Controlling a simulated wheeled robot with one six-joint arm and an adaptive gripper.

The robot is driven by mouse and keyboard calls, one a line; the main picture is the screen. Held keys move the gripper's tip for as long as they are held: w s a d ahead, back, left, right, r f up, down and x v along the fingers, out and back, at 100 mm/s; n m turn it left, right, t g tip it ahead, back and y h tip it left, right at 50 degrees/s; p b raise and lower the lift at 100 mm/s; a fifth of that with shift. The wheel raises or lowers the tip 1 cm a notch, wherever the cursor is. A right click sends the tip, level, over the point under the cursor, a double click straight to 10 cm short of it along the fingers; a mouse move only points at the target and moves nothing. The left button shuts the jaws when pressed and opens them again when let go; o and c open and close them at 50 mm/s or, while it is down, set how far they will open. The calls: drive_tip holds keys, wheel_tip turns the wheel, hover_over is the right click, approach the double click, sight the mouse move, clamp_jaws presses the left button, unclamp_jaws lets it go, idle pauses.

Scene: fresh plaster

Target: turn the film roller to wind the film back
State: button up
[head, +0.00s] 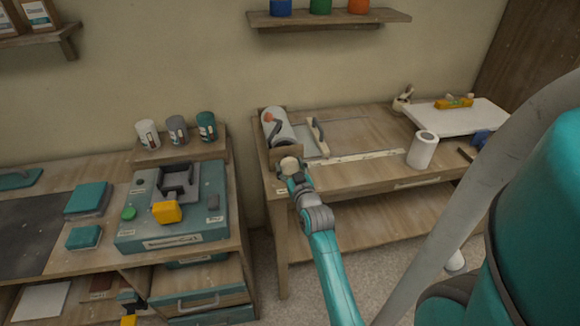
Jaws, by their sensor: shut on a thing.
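The film roller (279,127) is a pale cylinder at the left end of the wooden bench, set in a wooden bracket (284,153). A dark bar and a small orange-red part show on it. My gripper (291,170) is at the near end of the roller, just in front of the bracket. It is shut on a pale round knob (289,163) there, which looks like part of the roller. The fingers are small and partly hidden by my wrist. A clear sheet with a pale-handled bar (318,136) lies right of the roller.
A white roll (422,149) stands on the bench, right of a pale ruler strip (352,158). A white board (458,115) with a yellow tool lies at the back right. A teal machine (172,209) and three cans stand on the left bench. A gap separates the benches.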

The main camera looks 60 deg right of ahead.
drive_tip(key=m, duration=0.4)
drive_tip(key=shift+m, duration=0.4)
drive_tip(key=m+h, duration=0.1)
drive_tip(key=m, duration=0.4)
drive_tip(key=shift+s+d+f, duration=0.1)
drive_tip(key=shift+m, duration=0.4)
drive_tip(key=o, duration=1.1)
drive_tip(key=shift+o, duration=0.2)
drive_tip(key=v, duration=1.2)
